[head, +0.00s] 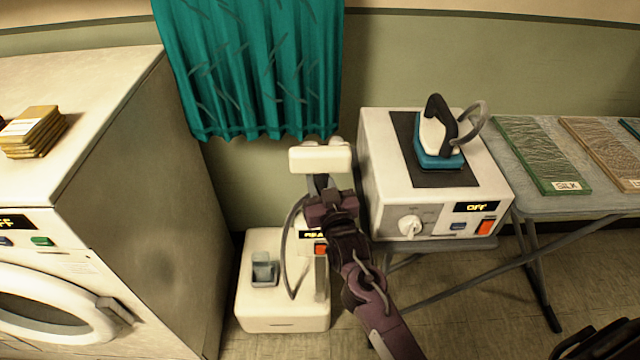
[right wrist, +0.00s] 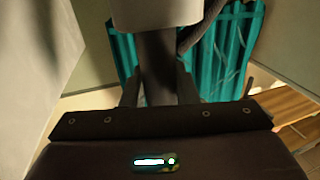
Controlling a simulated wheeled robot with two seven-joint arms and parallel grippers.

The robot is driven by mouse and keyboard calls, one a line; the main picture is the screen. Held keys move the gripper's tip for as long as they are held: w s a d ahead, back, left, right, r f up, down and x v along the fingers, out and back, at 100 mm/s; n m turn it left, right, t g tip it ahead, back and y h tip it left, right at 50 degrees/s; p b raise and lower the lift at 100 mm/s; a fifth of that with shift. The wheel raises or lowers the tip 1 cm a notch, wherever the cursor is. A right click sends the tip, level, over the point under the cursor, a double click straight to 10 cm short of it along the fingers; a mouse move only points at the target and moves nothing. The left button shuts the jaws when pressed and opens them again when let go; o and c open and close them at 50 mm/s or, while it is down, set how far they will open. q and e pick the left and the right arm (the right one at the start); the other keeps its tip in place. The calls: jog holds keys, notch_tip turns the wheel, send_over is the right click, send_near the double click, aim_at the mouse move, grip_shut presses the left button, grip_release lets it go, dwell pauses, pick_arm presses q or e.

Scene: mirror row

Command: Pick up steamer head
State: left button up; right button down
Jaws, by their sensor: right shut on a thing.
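The steamer head (head: 320,158) is a cream bar with a dark handle below it. It is held up above the steamer base (head: 284,312), in front of the wall under the teal curtain. My right gripper (head: 322,186) is shut on its handle. In the right wrist view the dark handle (right wrist: 158,60) stands between the fingers, with the pale head above it. A dark hose (head: 286,240) runs down from the head to the base. A small grey holder (head: 264,270) on the base is empty. My left gripper is not in view.
A teal curtain (head: 250,65) hangs behind the head. A white washer (head: 110,200) stands at left. An ironing station (head: 385,190) with an iron (head: 438,145) is close at right, beside an ironing board (head: 598,203) with fabric samples.

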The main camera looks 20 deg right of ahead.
notch_tip(320, 180, up, 19)
jog(key=shift+r+p, duration=0.4)
jog(key=shift+r, duration=0.15)
